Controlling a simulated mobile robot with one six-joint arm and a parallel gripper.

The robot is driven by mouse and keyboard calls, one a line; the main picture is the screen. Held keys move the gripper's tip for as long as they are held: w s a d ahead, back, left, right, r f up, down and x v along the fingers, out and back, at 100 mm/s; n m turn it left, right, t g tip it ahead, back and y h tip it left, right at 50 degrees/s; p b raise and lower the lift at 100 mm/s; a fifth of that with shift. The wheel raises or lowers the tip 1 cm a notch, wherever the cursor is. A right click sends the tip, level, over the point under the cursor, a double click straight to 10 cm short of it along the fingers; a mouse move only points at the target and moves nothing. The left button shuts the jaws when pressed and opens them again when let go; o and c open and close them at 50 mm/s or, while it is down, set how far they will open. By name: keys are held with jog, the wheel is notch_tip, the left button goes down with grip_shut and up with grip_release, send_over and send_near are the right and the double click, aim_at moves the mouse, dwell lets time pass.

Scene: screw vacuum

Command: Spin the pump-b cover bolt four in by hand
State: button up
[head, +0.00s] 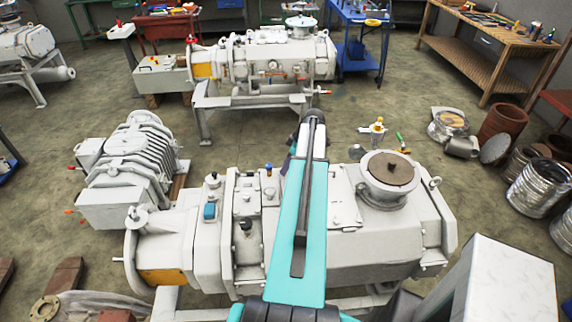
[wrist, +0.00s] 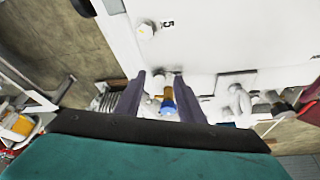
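A pale pump (head: 300,220) lies in front of me, under my turquoise arm. In the wrist view its white cover face (wrist: 230,40) fills the top, with a pale bolt head (wrist: 147,29) beside a printed 5. My gripper (wrist: 161,78) is open, its two dark fingers apart. A small pale bolt-like part (wrist: 168,79) and an amber and blue fitting (wrist: 168,103) show in the gap between the fingers. I cannot tell their depth or whether a finger touches them. No number 4 is readable. In the head view my arm hides most of the gripper.
A second pump (head: 270,65) stands on a frame behind. A ribbed grey machine (head: 130,165) sits at left. A round flanged port (head: 388,172) rises from the near pump right of my arm. Drums and pipes (head: 535,180) crowd the right; open floor lies between the pumps.

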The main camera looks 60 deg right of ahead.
grip_shut()
jog(key=shift+a, duration=0.25)
jog(key=shift+d+f, duration=0.1)
jog(key=shift+d, duration=0.05)
jog(key=shift+b, duration=0.45)
